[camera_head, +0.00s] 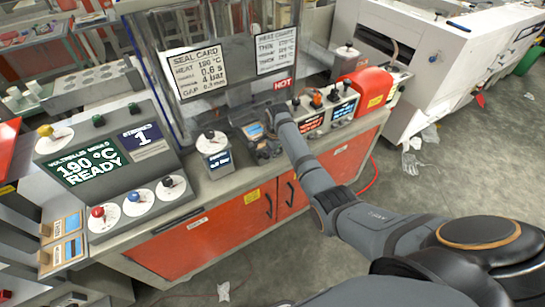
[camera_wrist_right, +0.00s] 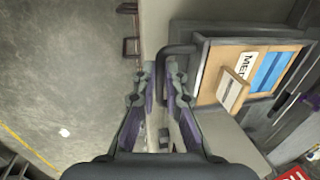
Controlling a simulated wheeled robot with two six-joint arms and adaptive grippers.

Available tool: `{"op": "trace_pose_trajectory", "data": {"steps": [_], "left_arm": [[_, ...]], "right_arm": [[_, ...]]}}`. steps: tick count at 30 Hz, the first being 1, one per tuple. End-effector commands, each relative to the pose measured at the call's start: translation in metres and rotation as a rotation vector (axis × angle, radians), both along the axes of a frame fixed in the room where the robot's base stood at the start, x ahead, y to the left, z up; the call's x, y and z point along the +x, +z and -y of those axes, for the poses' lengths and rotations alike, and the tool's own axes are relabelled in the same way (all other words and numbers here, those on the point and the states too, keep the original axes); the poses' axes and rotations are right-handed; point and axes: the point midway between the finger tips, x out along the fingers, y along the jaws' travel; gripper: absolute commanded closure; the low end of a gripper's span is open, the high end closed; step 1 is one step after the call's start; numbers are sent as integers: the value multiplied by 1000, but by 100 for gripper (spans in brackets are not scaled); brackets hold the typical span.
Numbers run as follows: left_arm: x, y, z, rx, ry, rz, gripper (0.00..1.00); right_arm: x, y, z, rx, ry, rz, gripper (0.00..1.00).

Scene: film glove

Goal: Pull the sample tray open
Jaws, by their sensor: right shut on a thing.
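The sample tray (camera_wrist_right: 206,72) shows in the wrist view as a small dark-edged tray with a tan inside, a blue patch and a pale card with partly readable lettering. Its dark bar handle (camera_wrist_right: 178,48) sticks out on its left side. My right gripper (camera_wrist_right: 166,66) is shut on this handle, the fingers on either side of it. In the head view the tray (camera_head: 253,130) is small, at the machine's front below the clear guard, and my right gripper (camera_head: 268,148) is at its front, partly hidden by my arm. My left gripper is in neither view.
A control box (camera_head: 105,165) reading 190 °C READY stands to the left. A dial box (camera_head: 214,155) is just left of the tray. Knobs and a red cover (camera_head: 370,88) are to the right. Orange cabinet doors (camera_head: 255,212) are below, with open floor in front.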

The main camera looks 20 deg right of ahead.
Motion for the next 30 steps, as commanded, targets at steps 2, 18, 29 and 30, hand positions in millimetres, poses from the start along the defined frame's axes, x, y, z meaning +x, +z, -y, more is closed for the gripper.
{"op": "trace_pose_trajectory", "data": {"steps": [2, 18, 29, 30], "left_arm": [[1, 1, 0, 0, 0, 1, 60], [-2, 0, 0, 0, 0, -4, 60], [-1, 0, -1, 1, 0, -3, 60], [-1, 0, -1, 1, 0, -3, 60]], "right_arm": [[3, 4, 0, -1, 0, 9, 100], [2, 3, 0, 0, 0, 7, 66], [-7, 51, 2, -1, -1, 13, 66], [-9, 62, 2, -1, -1, 13, 66]]}}
